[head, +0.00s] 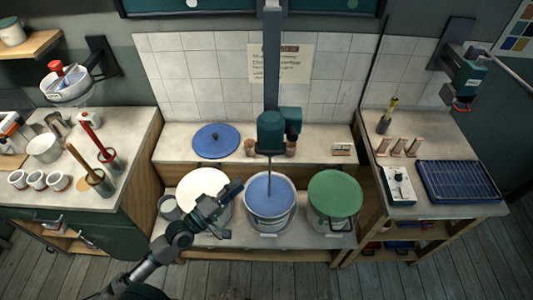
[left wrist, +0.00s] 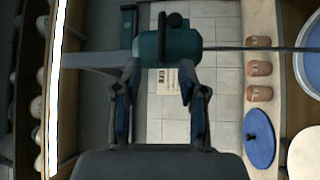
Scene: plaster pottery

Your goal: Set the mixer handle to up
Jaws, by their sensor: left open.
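The mixer (head: 271,132) is a teal motor body on a grey upright column, with a thin shaft going down into a bucket of blue liquid (head: 268,188). In the left wrist view, the teal mixer body (left wrist: 172,46) lies sideways beyond my fingertips, with a dark bar-like part (left wrist: 174,20), perhaps the handle, at its top edge. I cannot tell its setting. My left gripper (head: 233,208) is open and empty, in front of and left of the mixer, over the white bucket. It also shows in the left wrist view (left wrist: 159,78), apart from the mixer. My right gripper is not in view.
A white bucket (head: 203,184) and a green-topped bucket (head: 335,193) flank the blue one. A blue lid (head: 216,140) and small brown cups (head: 291,148) are on the back ledge. Side counters hold tools, cups and a blue rack (head: 459,181).

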